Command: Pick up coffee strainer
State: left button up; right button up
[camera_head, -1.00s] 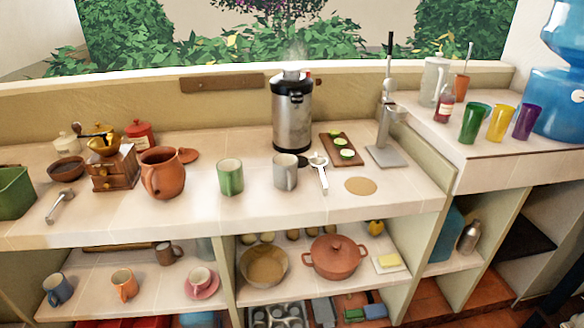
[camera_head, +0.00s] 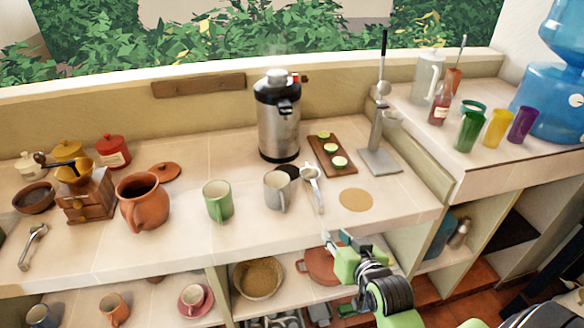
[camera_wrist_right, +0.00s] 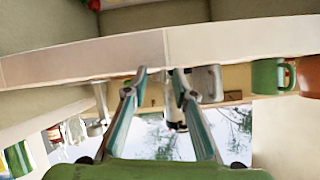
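A metal tool with a round head and a long handle (camera_head: 312,186) lies on the counter, right of the grey mug; it may be the coffee strainer or a squeezer. A small dark thing (camera_head: 287,171) lies by its head, partly behind the mug; I cannot tell what it is. My right gripper (camera_head: 350,240) is in front of the counter's front edge, below and right of the tool and apart from it. In the right wrist view its fingers (camera_wrist_right: 160,76) are spread and empty, facing the counter edge. My left gripper is not in view.
The grey mug (camera_head: 277,191), green mug (camera_head: 218,201) and steel urn (camera_head: 279,125) stand near the tool. A board with limes (camera_head: 331,158), a lever press (camera_head: 379,140) and a round tan mat (camera_head: 356,200) are to its right. The counter edge (camera_wrist_right: 240,40) crosses the wrist view.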

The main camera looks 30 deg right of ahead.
notch_tip(320, 180, up, 5)
jog(key=p, duration=0.1)
send_near(319, 199)
jog(key=shift+t, duration=0.4)
jog(key=x, duration=0.2)
jog(key=f+x, duration=0.1)
jog(key=x, duration=0.2)
jog(key=shift+s+d, duration=0.15)
jog(key=shift+s, duration=0.05)
jog(key=shift+w+p, duration=0.35)
jog(key=shift+w, duration=0.05)
jog(key=p+x, duration=0.1)
jog(key=x, duration=0.2)
jog(key=shift+f, duration=0.1)
jog(key=shift+w+d+f, duration=0.1)
jog(key=shift+w+f, duration=0.25)
jog(key=shift+w, duration=0.3)
grip_shut()
